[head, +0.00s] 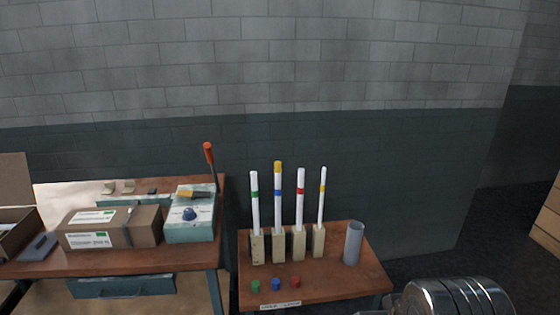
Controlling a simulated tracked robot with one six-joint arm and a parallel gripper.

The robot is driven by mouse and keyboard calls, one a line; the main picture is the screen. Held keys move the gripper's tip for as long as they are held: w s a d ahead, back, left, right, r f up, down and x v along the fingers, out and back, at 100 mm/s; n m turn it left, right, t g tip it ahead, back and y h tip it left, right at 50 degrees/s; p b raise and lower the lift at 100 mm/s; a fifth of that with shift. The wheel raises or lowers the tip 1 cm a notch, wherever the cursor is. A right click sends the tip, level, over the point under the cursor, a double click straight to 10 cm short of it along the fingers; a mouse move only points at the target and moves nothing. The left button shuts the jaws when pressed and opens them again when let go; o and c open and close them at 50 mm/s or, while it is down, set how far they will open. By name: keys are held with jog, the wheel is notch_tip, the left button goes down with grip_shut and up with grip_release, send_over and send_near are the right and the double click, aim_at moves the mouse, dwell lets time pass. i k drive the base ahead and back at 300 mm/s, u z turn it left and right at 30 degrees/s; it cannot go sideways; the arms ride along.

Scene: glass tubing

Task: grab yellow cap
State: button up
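The yellow cap (278,166) sits on top of the second white tube from the left (278,213), which has a blue band. This tube stands upright in a pale wooden block (278,245) on a small brown table (330,281). Three more white tubes stand in similar blocks: one with a green band (254,193), one with a red band (300,191) and one with a yellow band (322,188). No cap of another colour shows on their tops.
Green (256,286), blue (276,284) and red (295,281) caps lie at the table's front. A grey cylinder (353,243) stands right of the tubes. A left bench holds a cardboard box (145,226) and a lever device (190,225). A brick wall stands behind.

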aim_at(278, 163)
jog(key=u, duration=0.1)
jog(key=i, duration=0.75)
jog(key=u, duration=0.6)
jog(key=i, duration=0.75)
jog(key=u, duration=0.45)
